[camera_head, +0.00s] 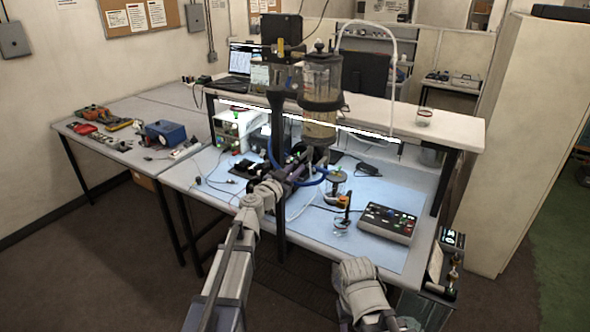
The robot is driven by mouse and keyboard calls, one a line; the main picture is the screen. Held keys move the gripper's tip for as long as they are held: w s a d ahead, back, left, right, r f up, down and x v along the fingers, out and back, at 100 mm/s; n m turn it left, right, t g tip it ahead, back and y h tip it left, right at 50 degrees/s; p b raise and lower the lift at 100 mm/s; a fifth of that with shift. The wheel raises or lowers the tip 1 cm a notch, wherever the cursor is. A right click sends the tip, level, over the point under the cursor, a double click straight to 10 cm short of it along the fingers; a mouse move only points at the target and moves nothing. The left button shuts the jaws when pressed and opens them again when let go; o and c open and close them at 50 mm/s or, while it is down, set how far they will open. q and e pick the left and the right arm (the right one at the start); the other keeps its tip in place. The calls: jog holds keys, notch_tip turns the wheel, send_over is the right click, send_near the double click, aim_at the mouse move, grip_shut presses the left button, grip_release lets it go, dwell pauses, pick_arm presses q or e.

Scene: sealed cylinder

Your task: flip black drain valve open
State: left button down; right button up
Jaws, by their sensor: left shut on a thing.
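The sealed cylinder (322,80) is a clear upright vessel with dark bands, held on a black stand above the bench. My left gripper (300,165) is just below it, among dark fittings and a blue hose (275,140). It is shut on a small dark part there, which fits the black drain valve. The gripper largely hides the valve, so I cannot tell which way its handle points. My right arm shows only as a grey link at the bottom right; its gripper is not visible.
A blue mat (395,195) covers the bench. A control box (387,223) with coloured buttons and a small glass dish (341,227) lie to the right of my left arm. A raised shelf (450,125) runs behind. A side table (100,140) holds tools.

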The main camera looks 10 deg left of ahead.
pick_arm(q)
jog(key=shift+s+d+n, duration=0.1)
jog(key=shift+d+n, duration=0.1)
jog(key=shift+n, duration=0.45)
jog(key=shift+s+d+n, duration=0.1)
jog(key=shift+d+n, duration=0.05)
jog(key=shift+n, duration=0.5)
jog(key=c, duration=0.8)
grip_release()
jog(key=v, duration=0.7)
jog(key=shift+s+a, duration=0.15)
jog(key=shift+s, duration=0.15)
